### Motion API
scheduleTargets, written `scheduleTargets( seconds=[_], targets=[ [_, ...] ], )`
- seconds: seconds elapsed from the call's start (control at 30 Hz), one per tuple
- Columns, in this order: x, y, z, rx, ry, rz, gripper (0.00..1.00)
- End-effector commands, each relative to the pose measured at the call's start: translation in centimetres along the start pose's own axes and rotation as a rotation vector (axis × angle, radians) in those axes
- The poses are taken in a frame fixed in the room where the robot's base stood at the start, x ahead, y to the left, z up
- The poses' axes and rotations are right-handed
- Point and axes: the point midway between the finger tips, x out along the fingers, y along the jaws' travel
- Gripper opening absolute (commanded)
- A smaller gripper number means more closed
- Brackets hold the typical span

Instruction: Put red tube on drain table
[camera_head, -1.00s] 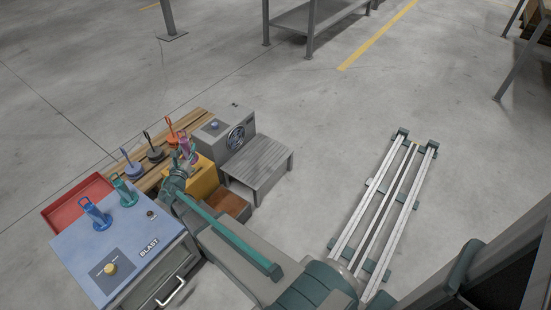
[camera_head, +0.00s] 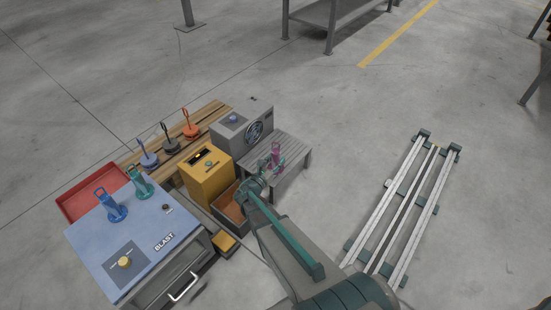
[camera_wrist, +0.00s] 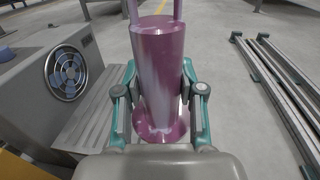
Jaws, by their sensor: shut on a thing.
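My gripper (camera_head: 268,172) is shut on a glossy magenta-pink tube (camera_head: 276,154) with a loop handle on top and a wider base. The tube fills the middle of the wrist view (camera_wrist: 160,75), upright between both fingers (camera_wrist: 160,115). The drain table is the grey slatted table (camera_head: 296,155) right of the grey fan box. In the head view the tube overlaps this table's left part; in the wrist view the slats lie to its left. I cannot tell whether its base touches the slats. An orange-red handled piece (camera_head: 190,129) stands on the wooden slatted bench.
The grey fan box (camera_head: 250,128) and yellow box (camera_head: 208,170) stand left of the table. The blue blast cabinet (camera_head: 135,235) carries blue and teal tubes. A red tray (camera_head: 90,195) lies far left. Floor is clear between table and rails (camera_head: 405,205).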

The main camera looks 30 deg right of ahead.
Motion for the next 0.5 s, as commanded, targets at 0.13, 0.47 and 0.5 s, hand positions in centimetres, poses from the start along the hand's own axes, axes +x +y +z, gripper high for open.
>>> scheduleTargets(
  seconds=[0.13, 0.47, 0.5],
  targets=[
    [2.6, 2.3, -1.9, 0.001, -0.002, -0.002, 0.0],
    [7.1, 6.4, -6.2, -0.001, 0.0, -0.001, 0.0],
    [7.3, 6.6, -6.6, -0.001, -0.001, -0.001, 0.0]
  ],
)
